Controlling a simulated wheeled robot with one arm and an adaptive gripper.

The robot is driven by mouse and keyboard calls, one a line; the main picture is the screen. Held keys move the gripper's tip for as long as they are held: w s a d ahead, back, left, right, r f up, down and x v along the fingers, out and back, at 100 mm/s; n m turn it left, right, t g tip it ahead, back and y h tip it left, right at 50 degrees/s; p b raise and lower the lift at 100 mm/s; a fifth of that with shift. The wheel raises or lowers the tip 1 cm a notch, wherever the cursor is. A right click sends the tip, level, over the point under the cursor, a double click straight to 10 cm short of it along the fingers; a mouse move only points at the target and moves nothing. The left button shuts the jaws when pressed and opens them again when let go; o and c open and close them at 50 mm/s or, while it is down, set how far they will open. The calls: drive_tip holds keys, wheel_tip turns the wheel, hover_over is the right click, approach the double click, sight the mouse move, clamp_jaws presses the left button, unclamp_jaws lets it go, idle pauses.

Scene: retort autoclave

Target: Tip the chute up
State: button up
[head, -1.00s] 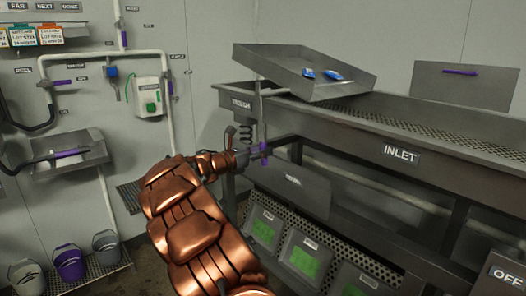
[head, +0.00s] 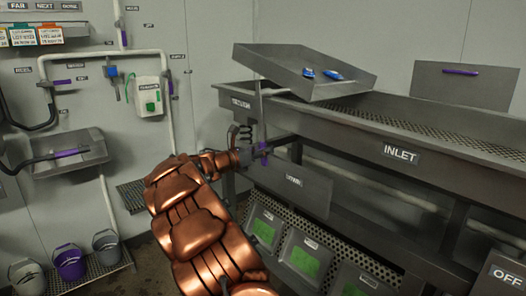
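The chute (head: 290,62) is a grey, shallow tray with raised edges, tilted over the left end of the inlet trough. Two small blue-and-white packs (head: 333,74) lie in it towards its right side. A thin upright rod (head: 258,108) runs down from the chute's left part to a purple grip (head: 264,148). My gripper (head: 257,154) is at this purple grip, at the end of my copper-coloured arm. The fingers are small and dark here, so I cannot tell whether they are closed around the grip or only beside it.
The long trough with a perforated bed (head: 430,124) and an INLET label runs to the right. A grey plate (head: 290,186) and bins with green panels (head: 304,258) are below it. A sink (head: 78,158) and buckets (head: 68,262) stand at the left. The floor between is open.

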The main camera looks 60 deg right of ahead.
clamp_jaws()
